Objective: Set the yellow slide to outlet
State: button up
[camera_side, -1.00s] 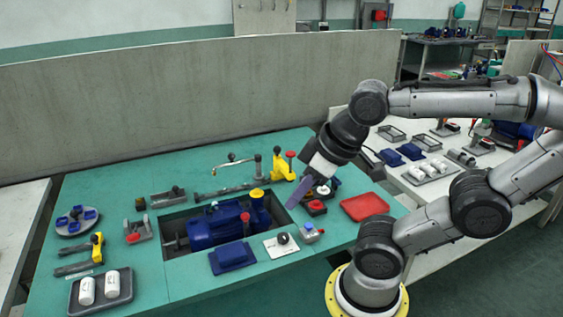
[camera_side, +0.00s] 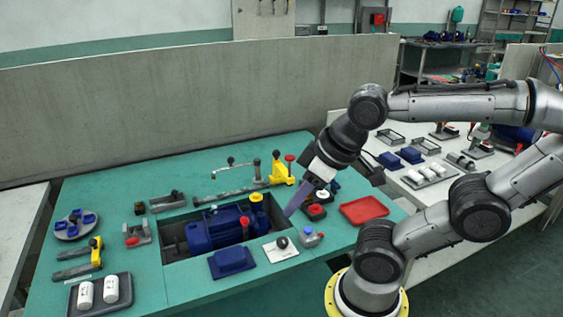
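A yellow upright piece (camera_side: 281,171) stands at the right end of a long grey rail (camera_side: 238,193) at the back of the green bench. A second yellow piece (camera_side: 96,252) stands on grey bars at the bench's left edge. I cannot tell for certain which of them is the yellow slide, and no outlet marking is legible. My gripper (camera_side: 300,199) is above the bench, to the right of the rear yellow piece and apart from it. A flat purple finger points down-left towards the pump's right side. The other finger is not clear, so its opening cannot be judged. Nothing held is visible.
A blue pump (camera_side: 213,229) with a yellow cap (camera_side: 256,197) sits in a recess. A red tray (camera_side: 363,210), a blue block (camera_side: 231,261) and a red-knobbed box (camera_side: 314,212) lie nearby. A grey tray (camera_side: 73,300) holds white cylinders.

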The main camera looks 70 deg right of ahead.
jog(key=shift+o, duration=1.2)
jog(key=shift+s+r+m, duration=0.2)
jog(key=shift+s+m, duration=0.05)
jog(key=shift+m, duration=0.15)
jog(key=o, duration=0.4)
jog(key=shift+m, duration=0.8)
jog(key=r, duration=0.1)
jog(key=w+r, duration=0.1)
jog(key=r, duration=0.1)
jog(key=w+r, duration=0.1)
jog(key=r, duration=0.1)
jog(key=shift+d+r, duration=0.1)
jog(key=w+d+r+m+g+h, duration=0.1)
jog(key=w+d+r+m, duration=0.4)
jog(key=w, duration=0.3)
jog(key=w+d+r+m+g, duration=0.1)
jog(key=w+d+r+m, duration=0.2)
jog(key=w+d+r, duration=0.5)
jog(key=m+g+y, duration=0.1)
jog(key=m+g, duration=0.3)
jog(key=m, duration=0.3)
send_over(276, 150)
notch_tip(276, 150, down, 20)
notch_tip(276, 150, down, 14)
jog(key=shift+s+r, duration=0.1)
jog(key=shift+r, duration=0.1)
